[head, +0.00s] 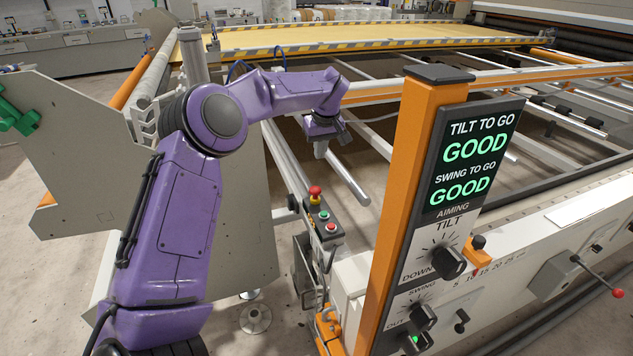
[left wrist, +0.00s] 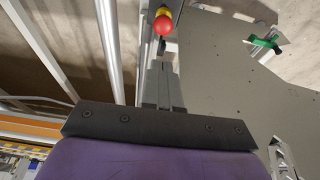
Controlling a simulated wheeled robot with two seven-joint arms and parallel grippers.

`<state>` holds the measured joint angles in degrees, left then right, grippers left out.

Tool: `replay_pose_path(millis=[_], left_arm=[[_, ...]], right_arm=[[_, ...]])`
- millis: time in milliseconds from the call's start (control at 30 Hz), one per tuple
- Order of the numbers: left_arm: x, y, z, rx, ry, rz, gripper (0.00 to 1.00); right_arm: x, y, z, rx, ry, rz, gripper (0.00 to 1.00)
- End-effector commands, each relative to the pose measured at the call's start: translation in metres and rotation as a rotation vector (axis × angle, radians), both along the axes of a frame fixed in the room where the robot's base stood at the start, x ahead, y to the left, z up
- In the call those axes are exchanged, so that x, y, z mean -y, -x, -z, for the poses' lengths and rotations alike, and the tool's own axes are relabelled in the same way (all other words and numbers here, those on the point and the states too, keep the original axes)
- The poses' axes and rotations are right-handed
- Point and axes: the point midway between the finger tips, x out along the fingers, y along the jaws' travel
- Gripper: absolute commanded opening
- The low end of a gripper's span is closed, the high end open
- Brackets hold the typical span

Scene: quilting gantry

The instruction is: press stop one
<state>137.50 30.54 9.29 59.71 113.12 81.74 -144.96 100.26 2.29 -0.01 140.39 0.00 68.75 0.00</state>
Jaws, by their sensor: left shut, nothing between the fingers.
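A red mushroom stop button (head: 315,192) on a yellow base tops a small grey control box (head: 324,232) beside the machine frame. A green button (head: 324,215) and a flat red button (head: 331,227) sit on the same box. In the left wrist view the red mushroom stop button (left wrist: 162,25) shows at the top, just beyond the fingertips. My left gripper (head: 321,152) is shut and empty, pointing down above the mushroom button with a visible gap in the head view. Its fingers (left wrist: 164,66) also show in the left wrist view. My right gripper is out of view.
An orange post (head: 393,200) with a display panel (head: 461,170) stands right of the box; it reads GOOD for tilt and swing. Metal rails (head: 345,178) run close behind the box. A grey side plate (head: 85,140) stands at left, with a green handle (left wrist: 265,43).

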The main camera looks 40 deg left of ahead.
Motion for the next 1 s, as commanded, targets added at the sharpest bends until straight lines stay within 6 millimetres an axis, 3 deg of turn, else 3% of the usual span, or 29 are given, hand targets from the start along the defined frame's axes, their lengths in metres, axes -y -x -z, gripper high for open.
replay_pose_path(millis=[500, 700, 1000], left_arm=[[-0.024, -0.009, 0.102, -0.006, -0.003, -0.003, 0.00], [-0.024, -0.009, 0.121, -0.002, -0.002, -0.004, 0.00], [-0.024, -0.009, 0.124, 0.000, -0.001, -0.003, 0.00]], right_arm=[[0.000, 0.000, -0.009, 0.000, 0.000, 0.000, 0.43], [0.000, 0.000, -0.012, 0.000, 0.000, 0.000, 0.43], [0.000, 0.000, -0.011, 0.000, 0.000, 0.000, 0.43]])
